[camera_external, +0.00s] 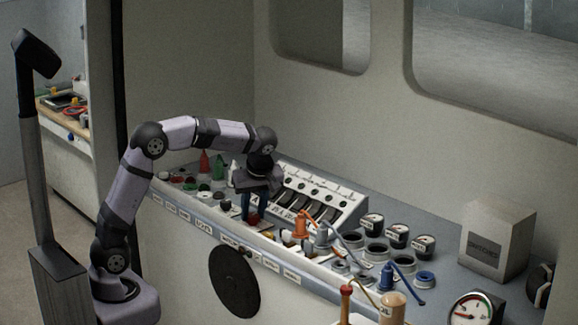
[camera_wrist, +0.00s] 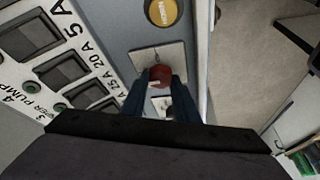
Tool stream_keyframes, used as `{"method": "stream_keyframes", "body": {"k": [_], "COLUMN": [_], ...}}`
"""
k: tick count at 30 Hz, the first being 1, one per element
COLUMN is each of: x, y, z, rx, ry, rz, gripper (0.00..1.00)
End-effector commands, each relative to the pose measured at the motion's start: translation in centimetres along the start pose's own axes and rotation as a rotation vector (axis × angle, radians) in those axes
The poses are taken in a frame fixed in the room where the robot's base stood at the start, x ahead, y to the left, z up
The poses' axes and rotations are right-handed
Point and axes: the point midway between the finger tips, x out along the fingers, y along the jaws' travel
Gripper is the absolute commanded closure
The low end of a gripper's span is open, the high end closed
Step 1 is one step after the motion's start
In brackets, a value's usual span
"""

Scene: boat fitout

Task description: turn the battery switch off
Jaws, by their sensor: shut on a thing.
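The battery switch appears to be a red rotary knob (camera_wrist: 160,75) on a pale square plate (camera_wrist: 146,55) in the wrist view. My gripper (camera_wrist: 159,82) points down at it, with its dark blue fingers shut on either side of the knob. A short pale mark shows on the knob's near side. In the external view my gripper (camera_external: 252,213) is low over the console, with the red knob (camera_external: 253,219) just visible at its fingertips. The plate's lettering is partly hidden by the fingers and too small to read.
A breaker panel (camera_external: 318,196) with several black rockers stands close behind my gripper. Orange (camera_external: 301,226) and blue-grey (camera_external: 322,235) levers stand to the right. A white box (camera_external: 494,243) is farther right.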

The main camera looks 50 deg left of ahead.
Motion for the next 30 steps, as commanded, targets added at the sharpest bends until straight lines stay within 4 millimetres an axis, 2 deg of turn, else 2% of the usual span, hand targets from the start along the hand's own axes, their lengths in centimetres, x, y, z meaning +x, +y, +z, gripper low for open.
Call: {"method": "stream_keyframes", "body": {"k": [8,9,11,23,30], "x": [-0.1,-0.1,0.0,-0.4,-3.0], "y": [0.0,0.0,0.0,0.1,0.1], "z": [0.0,0.0,0.0,0.0,0.1], "rx": [-0.003,-0.003,-0.003,-0.001,-0.002], "ry": [0.0,0.0,0.0,0.0,0.001], "rz": [0.002,0.002,0.002,0.002,0.005], "gripper": [0.95,0.68,0.54,0.54,0.54]}}
